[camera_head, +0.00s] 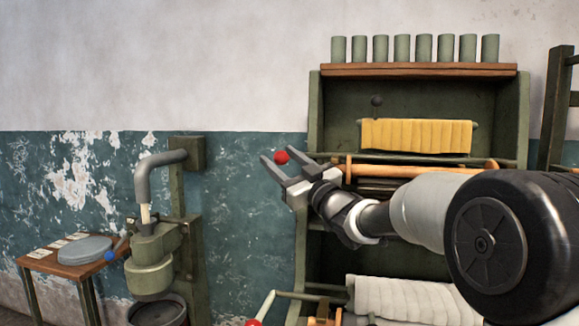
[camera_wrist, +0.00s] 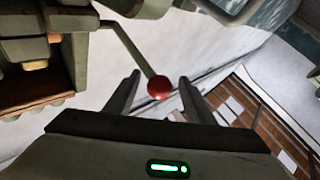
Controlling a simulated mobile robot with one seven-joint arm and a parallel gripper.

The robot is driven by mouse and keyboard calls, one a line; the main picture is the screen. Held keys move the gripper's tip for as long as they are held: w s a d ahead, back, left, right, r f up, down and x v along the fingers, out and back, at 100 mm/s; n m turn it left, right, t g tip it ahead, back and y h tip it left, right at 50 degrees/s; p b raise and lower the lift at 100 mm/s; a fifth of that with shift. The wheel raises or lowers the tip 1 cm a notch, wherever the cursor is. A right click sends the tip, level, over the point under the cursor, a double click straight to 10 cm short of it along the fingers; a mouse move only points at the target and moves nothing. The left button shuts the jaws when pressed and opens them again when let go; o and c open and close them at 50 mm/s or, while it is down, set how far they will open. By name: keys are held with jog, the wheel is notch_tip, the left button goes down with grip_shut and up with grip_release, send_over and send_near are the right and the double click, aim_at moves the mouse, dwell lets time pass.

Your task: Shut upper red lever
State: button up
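The upper red lever's ball knob (camera_head: 281,157) is at the left side of the green shelf unit in the head view. In the wrist view the red knob (camera_wrist: 159,87) sits at the end of a thin grey rod (camera_wrist: 128,45) coming from upper left. My gripper (camera_head: 277,153) is open, with its fingers on either side of the knob. The wrist view also shows my gripper (camera_wrist: 160,77), with visible gaps between the knob and both fingers. In the head view the fingers and wrist hide the lever's rod.
A lower lever with a red knob (camera_head: 253,322) and pale rod is at the bottom. The green shelf unit (camera_head: 314,115) holds a yellow cloth (camera_head: 415,135), a white cloth (camera_head: 400,298) and several cups. A grinder-like machine (camera_head: 150,270) and small table (camera_head: 75,263) stand left.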

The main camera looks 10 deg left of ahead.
jog(key=v, duration=1.7)
jog(key=shift+s+d+f, duration=0.1)
jog(key=s+d+f+m+h, duration=0.1)
jog(key=d+f+m+h, duration=0.25)
jog(key=d+h, duration=0.4)
jog(key=s+d+f+m+h, duration=0.2)
jog(key=d+m+h, duration=0.3)
jog(key=d+h, duration=0.3)
jog(key=s+d+f+m+g+h, duration=0.1)
jog(key=s+d+f+m+g, duration=0.2)
jog(key=s, duration=0.5)
jog(key=s+d+f+g, duration=0.1)
jog(key=s+f+g, duration=0.1)
jog(key=s+f, duration=0.4)
jog(key=s+d+f+m+g+h, duration=0.1)
jog(key=s+d+f+m+g, duration=0.15)
jog(key=s, duration=0.65)
notch_tip(320, 180, up, 23)
jog(key=s+a+n+g+p, duration=0.1)
jog(key=s+p, duration=0.1)
jog(key=p, duration=2.2)
jog(key=shift+y+p, duration=0.35)
jog(key=shift+p, duration=0.05)
